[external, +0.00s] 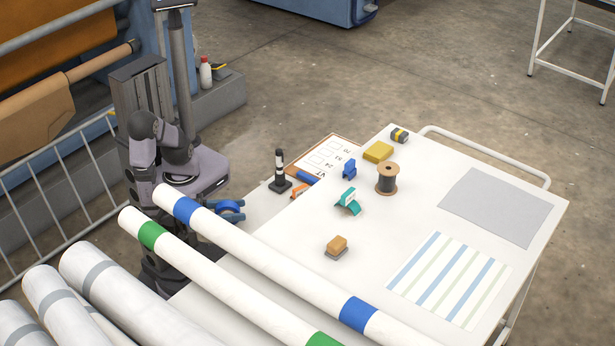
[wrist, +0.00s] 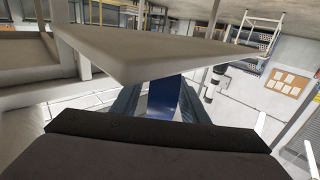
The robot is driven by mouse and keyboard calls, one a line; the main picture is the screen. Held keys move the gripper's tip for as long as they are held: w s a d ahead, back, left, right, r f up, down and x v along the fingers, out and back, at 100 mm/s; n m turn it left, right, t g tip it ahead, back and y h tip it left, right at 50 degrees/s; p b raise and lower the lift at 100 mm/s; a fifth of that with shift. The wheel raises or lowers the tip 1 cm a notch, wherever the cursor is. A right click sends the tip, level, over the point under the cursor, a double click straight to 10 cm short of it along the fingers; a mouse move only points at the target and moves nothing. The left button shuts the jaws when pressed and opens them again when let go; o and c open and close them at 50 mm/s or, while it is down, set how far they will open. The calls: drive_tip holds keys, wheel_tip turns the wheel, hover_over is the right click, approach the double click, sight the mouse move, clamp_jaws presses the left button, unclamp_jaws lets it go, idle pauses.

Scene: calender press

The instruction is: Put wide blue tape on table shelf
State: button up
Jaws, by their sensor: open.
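The wide blue tape (external: 229,207) is a blue roll at the left side of the table, beside the pale lower shelf (external: 258,196). In the wrist view a blue surface, apparently the tape (wrist: 163,99), shows between my fingers. My gripper (external: 236,211) is open, with its dark blue fingers around or close beside the tape. The wrist view also shows my gripper (wrist: 155,98) low in the picture, under a pale slab. I cannot tell whether the tape touches the shelf, and the white roll hides part of this area.
Long white rolls with blue bands (external: 262,243) and green bands (external: 225,280) cross the front. A black-and-white bottle (external: 279,168) stands near the shelf. The white tabletop (external: 410,215) holds a spool (external: 387,178), a yellow block (external: 378,152) and a teal dispenser (external: 347,204).

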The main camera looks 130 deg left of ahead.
drive_tip(key=p+v, duration=0.1)
drive_tip(key=v, duration=0.9)
drive_tip(key=shift+s+d+p, duration=0.2)
drive_tip(key=shift+d+p, duration=0.05)
drive_tip(key=shift+p, duration=0.1)
